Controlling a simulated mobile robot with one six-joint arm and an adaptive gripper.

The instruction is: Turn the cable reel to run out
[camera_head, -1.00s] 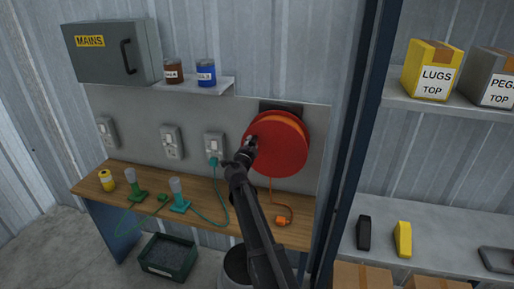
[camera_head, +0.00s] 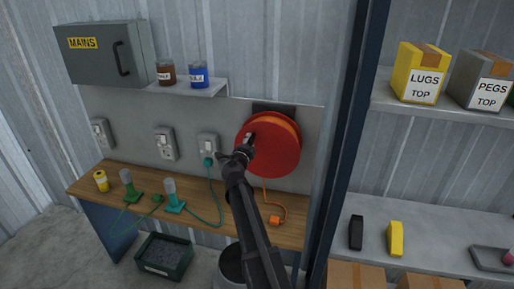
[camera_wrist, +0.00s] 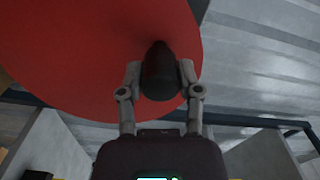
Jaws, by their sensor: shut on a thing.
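The red cable reel (camera_head: 277,151) is mounted on the grey back panel, above the right end of the wooden bench. My gripper (camera_head: 248,143) is at the left part of the reel's front face. In the wrist view my gripper (camera_wrist: 160,80) is shut on a dark, rounded crank handle (camera_wrist: 158,68) that stands out from the red disc (camera_wrist: 90,45). An orange cable (camera_head: 265,190) hangs from the reel to an orange plug (camera_head: 275,220) on the bench. My arm hides part of the bench below the reel.
Sockets (camera_head: 165,143) line the panel, with a green plug (camera_head: 208,161) in the right one. A blue post (camera_head: 345,150) and shelves (camera_head: 440,110) are to the right.

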